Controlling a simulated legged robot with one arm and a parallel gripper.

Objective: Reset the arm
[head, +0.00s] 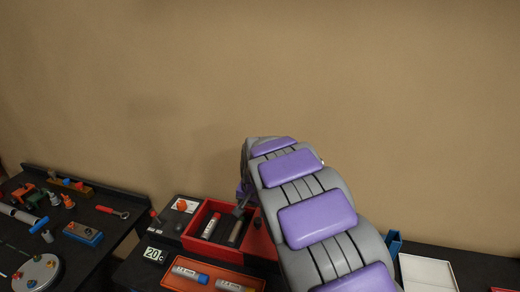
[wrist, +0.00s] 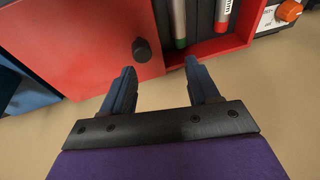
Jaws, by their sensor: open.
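My arm, grey with purple pads, rises from the lower right of the head view and bends down at the far end. My gripper (wrist: 160,68) is open in the wrist view, with nothing between its two dark blue fingers. In the head view the red box (head: 188,241) sits on the dark bench, and the gripper end is small and partly hidden by my arm. A black knob (wrist: 142,49) is on the box's red panel.
Tubes (head: 211,226) lie in the box's open compartment. An orange tray (head: 174,278) with more tubes is in front. A display reading 20 (head: 154,255) stands beside it. A cluttered dark table (head: 105,222) is at left, a white tray (head: 427,271) at right. The wall behind is bare.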

